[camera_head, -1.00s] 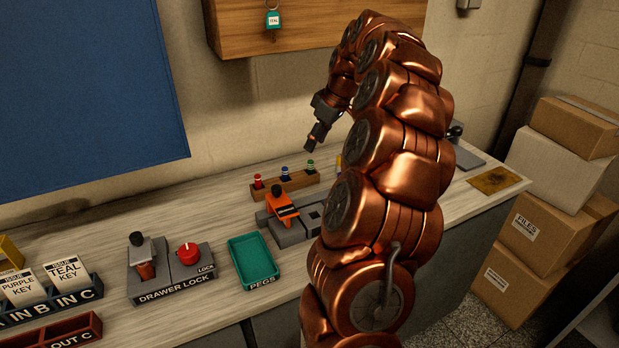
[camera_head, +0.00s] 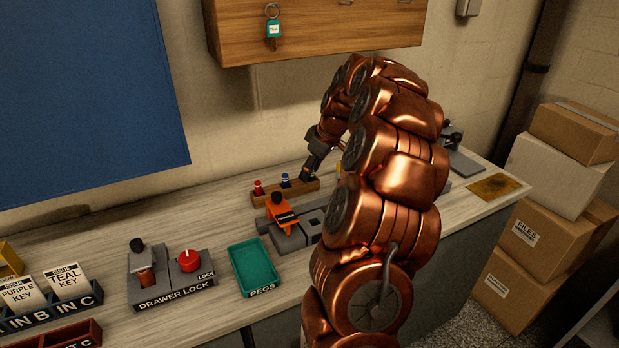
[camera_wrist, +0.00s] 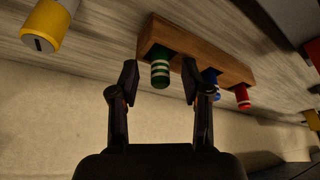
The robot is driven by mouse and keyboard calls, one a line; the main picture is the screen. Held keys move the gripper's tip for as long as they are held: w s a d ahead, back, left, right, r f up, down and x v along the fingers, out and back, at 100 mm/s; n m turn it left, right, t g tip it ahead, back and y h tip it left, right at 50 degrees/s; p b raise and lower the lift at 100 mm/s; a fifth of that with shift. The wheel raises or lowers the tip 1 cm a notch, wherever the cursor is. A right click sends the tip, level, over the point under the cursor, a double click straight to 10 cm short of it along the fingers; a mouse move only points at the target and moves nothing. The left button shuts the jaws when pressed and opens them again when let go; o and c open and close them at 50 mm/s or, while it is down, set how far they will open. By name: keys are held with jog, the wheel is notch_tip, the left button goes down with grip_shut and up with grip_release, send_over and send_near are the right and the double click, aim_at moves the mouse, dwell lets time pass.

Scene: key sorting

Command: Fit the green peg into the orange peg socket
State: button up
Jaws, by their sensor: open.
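The green peg (camera_wrist: 160,72) has white bands and stands in the wooden peg rack (camera_wrist: 232,66), seen in the wrist view. My gripper (camera_wrist: 160,78) is open, with one finger on each side of the green peg and apart from it. In the head view my gripper (camera_head: 309,176) is at the right part of the rack (camera_head: 318,185) and hides the green peg. An orange block with a black knob (camera_head: 283,213) stands on a grey base in front of the rack; it may be the orange peg socket, but I cannot see a peg opening in it.
A red peg (camera_head: 258,188) and a blue peg (camera_head: 285,181) stand in the same rack. A yellow cylinder (camera_wrist: 47,28) is near the gripper. A teal PEGS tray (camera_head: 254,266) and the drawer lock panel (camera_head: 171,276) lie to the left.

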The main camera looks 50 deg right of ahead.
grip_shut()
jog(key=shift+r, duration=0.1)
dwell(0.3)
